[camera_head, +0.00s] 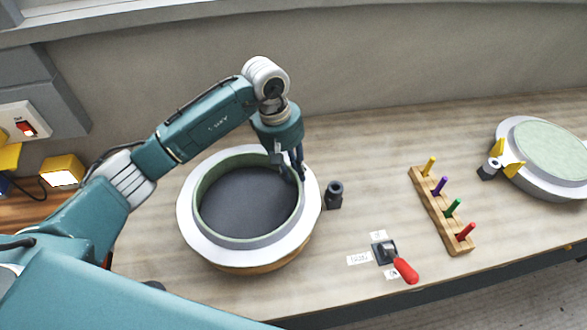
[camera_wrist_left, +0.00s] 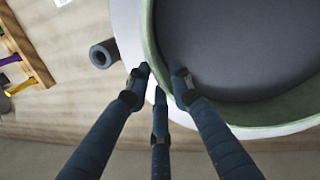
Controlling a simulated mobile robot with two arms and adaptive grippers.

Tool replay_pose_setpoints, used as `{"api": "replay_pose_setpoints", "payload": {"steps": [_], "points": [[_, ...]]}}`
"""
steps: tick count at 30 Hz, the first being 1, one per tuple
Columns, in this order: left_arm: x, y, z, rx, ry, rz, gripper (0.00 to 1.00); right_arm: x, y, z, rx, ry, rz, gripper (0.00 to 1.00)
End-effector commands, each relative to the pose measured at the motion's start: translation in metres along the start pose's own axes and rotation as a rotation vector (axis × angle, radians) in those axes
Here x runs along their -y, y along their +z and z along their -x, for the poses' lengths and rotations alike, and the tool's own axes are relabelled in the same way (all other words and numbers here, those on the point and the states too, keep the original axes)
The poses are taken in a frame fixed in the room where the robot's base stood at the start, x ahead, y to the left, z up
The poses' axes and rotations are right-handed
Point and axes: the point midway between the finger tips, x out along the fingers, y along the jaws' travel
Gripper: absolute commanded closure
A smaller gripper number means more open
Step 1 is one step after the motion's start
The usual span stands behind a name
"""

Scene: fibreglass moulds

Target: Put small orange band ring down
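The ring (camera_head: 192,234) is a round mould with a white flange, a pale green inner wall and a dark grey floor. An orange-brown band shows under its front edge. It appears level at the left of the bench; I cannot tell whether it is slightly raised. My left gripper (camera_head: 290,174) points down at its right rear wall. In the left wrist view, its fingers (camera_wrist_left: 160,80) stand on both sides of the green wall (camera_wrist_left: 150,35) and appear closed on it. The wall between the fingertips is partly hidden. My right gripper is not in view.
A dark hollow cylinder (camera_head: 335,194) stands close right of the ring. Further right are a red-handled lever (camera_head: 404,270), a wooden rack (camera_head: 432,210) with coloured pegs and a second round mould (camera_head: 520,178). A lit yellow box (camera_head: 64,172) is at left.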

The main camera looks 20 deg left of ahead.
Motion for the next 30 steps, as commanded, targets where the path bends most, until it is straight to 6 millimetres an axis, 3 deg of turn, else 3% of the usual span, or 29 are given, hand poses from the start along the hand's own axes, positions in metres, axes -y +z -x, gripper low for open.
{"api": "replay_pose_setpoints", "payload": {"steps": [11, 14, 24, 30], "points": [[0.0, 0.001, 0.003, 0.001, 0.0, 0.001, 0.68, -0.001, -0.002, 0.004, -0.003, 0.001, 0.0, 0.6], [-0.001, -0.001, 0.011, -0.003, 0.002, 0.0, 0.68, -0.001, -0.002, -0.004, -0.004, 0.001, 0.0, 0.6], [0.0, -0.002, 0.081, -0.004, 0.003, 0.0, 0.68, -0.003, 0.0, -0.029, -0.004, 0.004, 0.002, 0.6], [0.0, -0.001, 0.111, -0.002, 0.001, 0.001, 0.68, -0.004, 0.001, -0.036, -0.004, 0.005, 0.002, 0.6]]}}
